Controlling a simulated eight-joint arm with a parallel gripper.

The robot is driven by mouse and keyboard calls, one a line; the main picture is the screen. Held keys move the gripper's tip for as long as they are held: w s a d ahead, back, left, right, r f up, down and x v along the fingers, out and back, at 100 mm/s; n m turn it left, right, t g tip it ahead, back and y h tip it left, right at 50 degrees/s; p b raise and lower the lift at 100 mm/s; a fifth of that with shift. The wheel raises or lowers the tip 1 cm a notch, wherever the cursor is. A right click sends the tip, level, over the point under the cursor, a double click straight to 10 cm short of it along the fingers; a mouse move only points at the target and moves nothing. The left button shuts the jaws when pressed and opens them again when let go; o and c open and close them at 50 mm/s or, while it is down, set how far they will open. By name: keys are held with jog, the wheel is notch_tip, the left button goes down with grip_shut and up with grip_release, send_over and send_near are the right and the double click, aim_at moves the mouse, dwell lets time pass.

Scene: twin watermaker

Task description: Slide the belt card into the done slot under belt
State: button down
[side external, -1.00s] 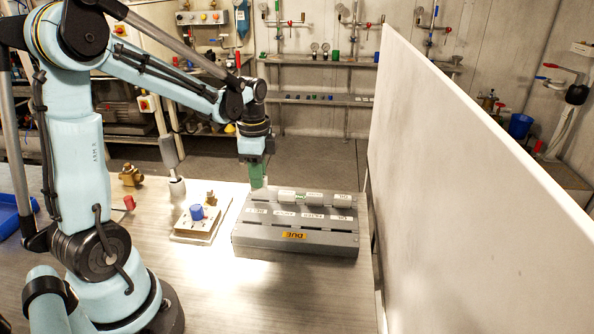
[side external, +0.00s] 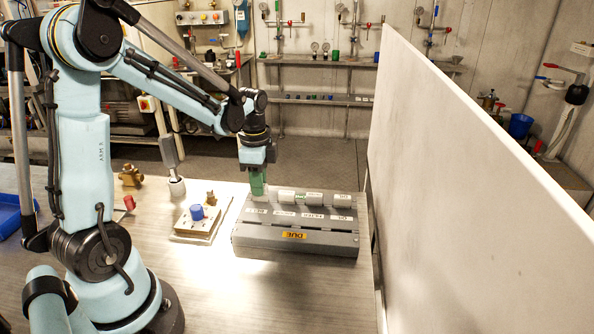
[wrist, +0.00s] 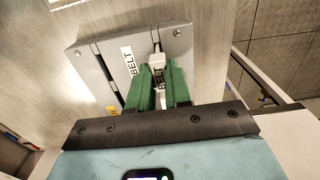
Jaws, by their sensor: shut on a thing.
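My gripper (side external: 258,190) has green fingers and is over the back left of the grey card rack (side external: 245,240). It is shut on the white belt card (wrist: 158,62), which shows between the fingers in the wrist view with partly hidden lettering. The card's lower end is at the back row of the rack, in line with the BELT label (wrist: 127,62). That label also shows faintly in the side view (side external: 256,211). How deep the card sits in the slot is hidden by the fingers.
Other white cards (side external: 314,196) stand in the back row, right of my gripper. An orange DUE label (side external: 294,235) marks the rack's front. A panel with a blue knob (side external: 197,212) lies to the left. A tall white partition (side external: 470,190) stands close on the right.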

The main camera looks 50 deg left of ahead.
jog(key=shift+f, duration=0.7)
jog(key=c, duration=1)
grip_release()
notch_tip(320, 180, up, 12)
jog(key=shift+r, duration=0.1)
jog(key=shift+d, duration=0.1)
jog(key=s+d+n+t, duration=0.1)
jog(key=d+n+t, duration=0.1)
jog(key=d+n, duration=0.1)
jog(key=s+d+f+n+t, duration=0.1)
jog(key=s+d+n+t, duration=0.1)
jog(key=d, duration=0.4)
jog(key=s+d+f+n+t, duration=0.1)
jog(key=d+n+t, duration=0.2)
jog(key=d+n, duration=0.1)
jog(key=shift+s+d+f, duration=0.25)
jog(key=shift+s+d, duration=0.1)
jog(key=shift+d, duration=0.25)
